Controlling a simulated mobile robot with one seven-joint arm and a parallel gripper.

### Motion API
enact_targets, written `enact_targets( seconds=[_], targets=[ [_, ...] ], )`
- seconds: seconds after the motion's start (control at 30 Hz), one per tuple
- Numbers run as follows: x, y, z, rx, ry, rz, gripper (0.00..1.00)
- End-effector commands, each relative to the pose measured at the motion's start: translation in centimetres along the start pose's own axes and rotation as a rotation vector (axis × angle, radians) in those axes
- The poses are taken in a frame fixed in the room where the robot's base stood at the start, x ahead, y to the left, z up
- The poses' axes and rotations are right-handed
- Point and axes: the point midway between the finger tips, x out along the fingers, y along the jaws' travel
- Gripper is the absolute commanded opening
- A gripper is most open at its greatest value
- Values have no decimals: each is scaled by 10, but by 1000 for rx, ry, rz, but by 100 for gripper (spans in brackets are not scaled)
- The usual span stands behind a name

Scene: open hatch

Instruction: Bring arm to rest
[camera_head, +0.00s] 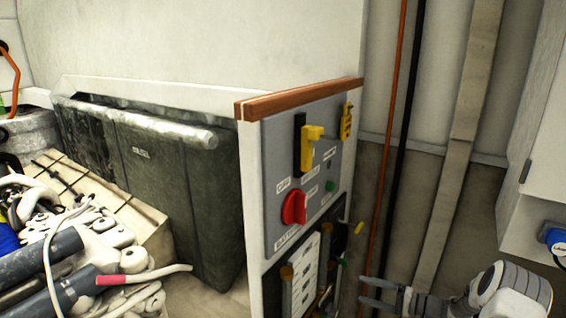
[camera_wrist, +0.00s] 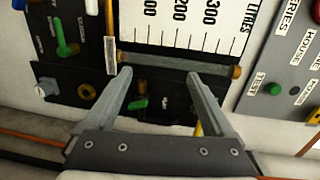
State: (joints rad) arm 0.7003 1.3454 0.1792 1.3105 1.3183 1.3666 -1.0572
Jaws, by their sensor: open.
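My gripper (camera_head: 378,292) is at the lower right of the head view, just to the right of a cabinet's control panel (camera_head: 343,150). It is open, and nothing shows between its fingers. In the wrist view my gripper (camera_wrist: 160,82) has its two grey fingers spread in front of a black panel with green levers (camera_wrist: 140,104) and a white gauge scale marked in litres (camera_wrist: 180,25). I cannot tell whether the fingertips touch the panel. My arm's white and grey links show at the lower right of the head view.
The panel carries a red rotary knob (camera_head: 294,208), a yellow switch handle (camera_head: 312,134) and small protruding levers. An orange pipe (camera_head: 393,120) and a black pipe (camera_head: 408,110) run up the wall beside it. A dark case (camera_head: 180,190) and cluttered parts (camera_head: 90,250) lie left. A white cabinet (camera_head: 545,130) stands right.

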Motion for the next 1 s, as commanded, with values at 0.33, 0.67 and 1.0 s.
enact_targets(
  seconds=[0.33,0.67,1.0],
  targets=[
    [33,-42,50,-59,-235,267,88],
    [40,-71,115,-144,-359,546,88],
    [25,-82,189,-269,-382,818,88]
  ],
)
